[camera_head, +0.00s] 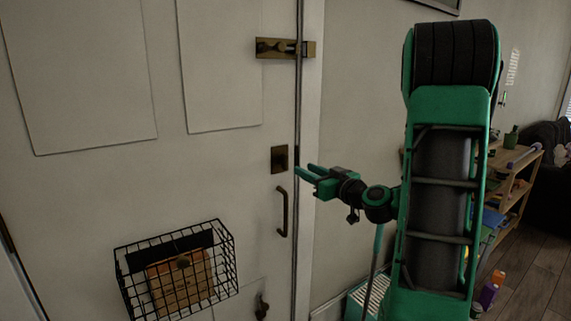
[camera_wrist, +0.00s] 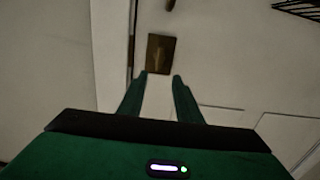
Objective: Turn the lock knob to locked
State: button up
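A white door (camera_head: 220,160) fills the left of the head view. A dark brass square plate (camera_head: 280,159) sits near its right edge, above a black pull handle (camera_head: 283,212); it looks like the lock plate, but its knob is too dark to make out. The plate also shows in the wrist view (camera_wrist: 161,53), just beyond the fingertips. My green gripper (camera_head: 304,171) is open and empty, to the right of the plate and slightly lower in the head view. In the wrist view its two fingers (camera_wrist: 159,76) stand apart, with the plate between and beyond their tips.
A brass slide bolt (camera_head: 285,48) is higher on the door edge. A black wire basket (camera_head: 178,265) with a brown item hangs lower left. A small dark fitting (camera_head: 261,306) is below the handle. A wooden shelf (camera_head: 512,185) with objects stands at right.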

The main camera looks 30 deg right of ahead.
aim_at(287, 160)
jog(key=w, duration=1)
jog(key=shift+w+a+r, duration=0.1)
jog(key=shift+w, duration=0.3)
jog(key=shift+c, duration=0.3)
grip_shut()
jog(key=shift+a, duration=0.15)
